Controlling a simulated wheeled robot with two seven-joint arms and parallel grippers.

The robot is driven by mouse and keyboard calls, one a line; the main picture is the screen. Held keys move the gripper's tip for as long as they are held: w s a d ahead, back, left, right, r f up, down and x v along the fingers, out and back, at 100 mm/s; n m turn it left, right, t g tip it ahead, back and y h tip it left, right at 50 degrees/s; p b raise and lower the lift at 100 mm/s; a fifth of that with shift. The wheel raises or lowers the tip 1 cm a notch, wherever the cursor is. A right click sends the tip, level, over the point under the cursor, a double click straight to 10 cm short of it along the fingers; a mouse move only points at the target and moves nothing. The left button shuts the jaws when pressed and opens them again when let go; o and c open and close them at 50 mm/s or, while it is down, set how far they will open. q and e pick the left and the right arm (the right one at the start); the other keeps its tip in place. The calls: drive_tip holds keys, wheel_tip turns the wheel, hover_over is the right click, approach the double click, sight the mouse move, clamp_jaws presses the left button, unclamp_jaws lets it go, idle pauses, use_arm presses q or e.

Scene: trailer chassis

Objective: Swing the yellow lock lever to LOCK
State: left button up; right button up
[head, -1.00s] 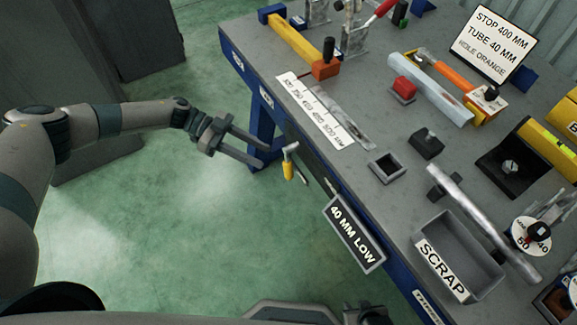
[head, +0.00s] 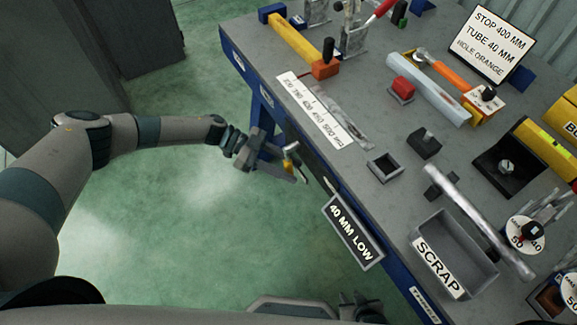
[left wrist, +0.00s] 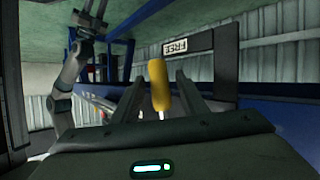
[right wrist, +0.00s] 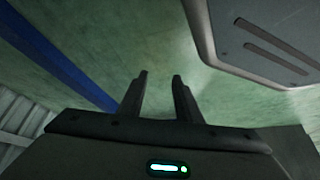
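The yellow lock lever (head: 287,163) hangs at the bench's front edge, left of the 40 MM LOW sign, and its upper end is a grey metal piece. In the left wrist view its yellow grip (left wrist: 159,86) stands between my two left fingers, with gaps visible on both sides. My left gripper (head: 284,163) is open around the lever and partly covers it in the head view. My right gripper (right wrist: 162,76) is open and empty over the floor, low at the bottom of the head view. The lever's pivot and any LOCK mark are not clear.
The blue-framed bench (head: 400,225) fills the right side. The 40 MM LOW sign (head: 352,232) juts from its front edge close to the lever. A SCRAP bin (head: 455,255) and several fixtures stand on top. The green floor (head: 200,240) left of the bench is clear.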

use_arm(q)
clamp_jaws()
drive_tip(key=s+d+n+g+h+b, duration=0.1)
drive_tip(key=b, duration=0.2)
drive_tip(key=shift+s, duration=0.1)
drive_tip(key=shift+s+d+r+n+h+b, duration=0.15)
drive_tip(key=shift+n+h+b, duration=0.15)
drive_tip(key=shift+h+b, duration=0.15)
drive_tip(key=shift+s+d+r+n+g+h, duration=0.1)
drive_tip(key=shift+s+r+n+g+h, duration=0.15)
drive_tip(key=shift+r+g+h, duration=0.2)
use_arm(e)
drive_tip(key=s+d+g, duration=0.1)
drive_tip(key=s+d+f+g, duration=0.1)
drive_tip(key=s+d, duration=0.1)
drive_tip(key=shift+s+d+g+h, duration=0.15)
drive_tip(key=shift+d+g+h, duration=0.1)
drive_tip(key=shift+g+h, duration=0.15)
use_arm(q)
unclamp_jaws()
drive_tip(key=shift+f+b, duration=0.1)
drive_tip(key=shift+b, duration=0.2)
